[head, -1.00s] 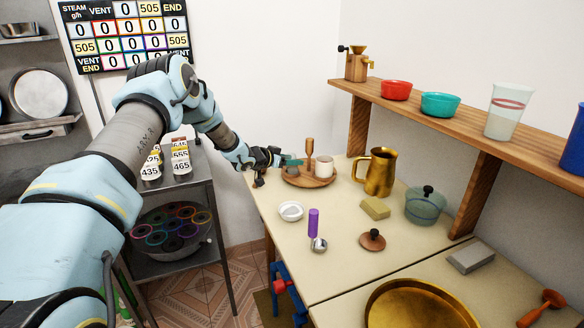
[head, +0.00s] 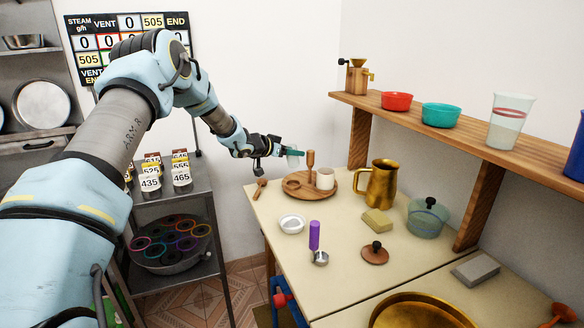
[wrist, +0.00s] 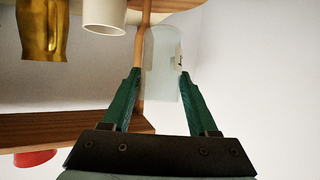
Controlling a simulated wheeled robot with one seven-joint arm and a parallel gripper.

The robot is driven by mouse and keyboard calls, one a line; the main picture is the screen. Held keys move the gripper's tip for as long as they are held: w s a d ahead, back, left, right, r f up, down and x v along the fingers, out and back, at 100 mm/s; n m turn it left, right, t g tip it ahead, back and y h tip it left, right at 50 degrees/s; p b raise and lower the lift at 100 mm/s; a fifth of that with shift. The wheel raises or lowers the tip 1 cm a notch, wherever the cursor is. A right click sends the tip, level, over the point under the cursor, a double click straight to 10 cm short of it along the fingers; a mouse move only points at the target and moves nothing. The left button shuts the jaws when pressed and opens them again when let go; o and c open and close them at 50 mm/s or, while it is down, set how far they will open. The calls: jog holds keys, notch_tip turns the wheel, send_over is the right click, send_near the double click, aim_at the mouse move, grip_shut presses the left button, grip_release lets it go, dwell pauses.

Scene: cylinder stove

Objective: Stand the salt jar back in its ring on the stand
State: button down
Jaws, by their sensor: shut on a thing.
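The salt jar, a clear glass jar (head: 293,160), is held between the green fingers of my gripper (head: 289,152), above the back left of the wooden stand (head: 304,196). It looks about upright. In the wrist view the jar (wrist: 163,58) sits between the fingertips (wrist: 161,76), with a small pale label on its right side. The stand is a round wooden board with a centre post (head: 310,166). An empty wooden ring (head: 292,184) is at its left and a white cup (head: 325,179) at its right. The jar is clear of the ring.
A small wooden spoon (head: 260,187) lies left of the stand. A white dish (head: 291,224) and a purple-handled scoop (head: 315,240) are in front. A brass mug (head: 381,184) stands close on the right. A wooden shelf (head: 455,130) overhangs the right side.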

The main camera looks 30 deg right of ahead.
aim_at(294, 163)
jog(key=shift+r, duration=0.8)
jog(key=shift+d+f+y+p, duration=0.1)
jog(key=shift+f+y+p, duration=0.25)
jog(key=shift+p, duration=0.5)
jog(key=shift+g+y, duration=0.4)
jog(key=shift+y, duration=0.15)
jog(key=f+p, duration=0.1)
jog(key=f, duration=0.1)
jog(key=f+p, duration=0.1)
jog(key=p, duration=0.1)
jog(key=f+p, duration=0.2)
jog(key=shift+d+f, duration=0.25)
jog(key=shift+f, duration=0.05)
jog(key=shift+w+d+f+y+p, duration=0.1)
jog(key=shift+f+y+p, duration=0.3)
jog(key=shift+f, duration=0.8)
jog(key=shift+f, duration=0.2)
jog(key=shift+c, duration=0.5)
grip_release()
jog(key=b+v, duration=0.3)
jog(key=v, duration=0.8)
